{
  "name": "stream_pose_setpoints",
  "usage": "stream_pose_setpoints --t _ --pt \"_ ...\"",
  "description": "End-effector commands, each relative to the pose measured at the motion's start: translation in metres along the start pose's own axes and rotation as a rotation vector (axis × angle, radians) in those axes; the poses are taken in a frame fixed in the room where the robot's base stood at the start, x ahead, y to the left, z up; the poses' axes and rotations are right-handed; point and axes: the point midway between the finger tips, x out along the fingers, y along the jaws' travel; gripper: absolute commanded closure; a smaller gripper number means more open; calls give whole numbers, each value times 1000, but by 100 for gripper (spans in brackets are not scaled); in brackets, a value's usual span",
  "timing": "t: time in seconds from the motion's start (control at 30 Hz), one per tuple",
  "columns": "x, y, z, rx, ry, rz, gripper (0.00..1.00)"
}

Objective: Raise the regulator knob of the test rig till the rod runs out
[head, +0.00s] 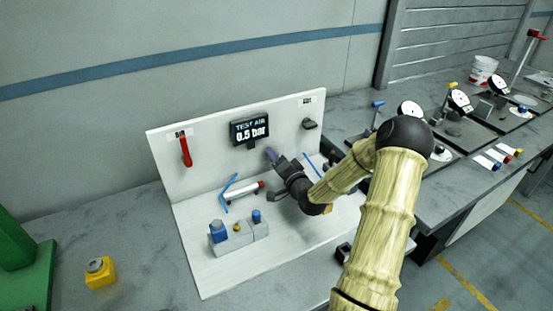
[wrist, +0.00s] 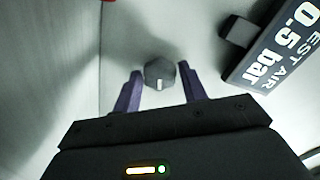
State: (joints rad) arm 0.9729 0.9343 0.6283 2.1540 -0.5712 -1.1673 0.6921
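The regulator knob, a small grey faceted knob with a white mark (wrist: 159,76), is on the white panel and shows between my fingertips in the wrist view. My gripper (wrist: 159,92) has its two purple fingers apart, one on each side of the knob, with visible gaps. In the head view my gripper (head: 271,155) reaches the upright panel below the display and hides the knob. The black display (head: 250,131) reads TEST AIR 0.5 bar; part of it shows in the wrist view (wrist: 280,50).
A red handle (head: 185,150) and a black knob (head: 309,124) are on the panel. Grey blocks with blue tops (head: 219,237) stand on the board's front. A yellow box (head: 100,273) and a green machine (head: 30,280) are at left. Dial gauges (head: 459,100) stand at right.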

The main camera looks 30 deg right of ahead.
Motion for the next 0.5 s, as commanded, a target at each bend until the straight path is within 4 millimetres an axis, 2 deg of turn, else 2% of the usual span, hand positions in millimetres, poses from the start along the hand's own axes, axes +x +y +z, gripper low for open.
stream_pose_setpoints --t 0.03,0.13,0.17,0.33,0.5 --pt "0 0 0 0 0 0 68" --pt "0 0 0 0 0 0 88" --pt "0 0 0 0 0 0 90" --pt "0 0 -1 30 0 2 90" --pt "0 0 -1 165 1 3 89"
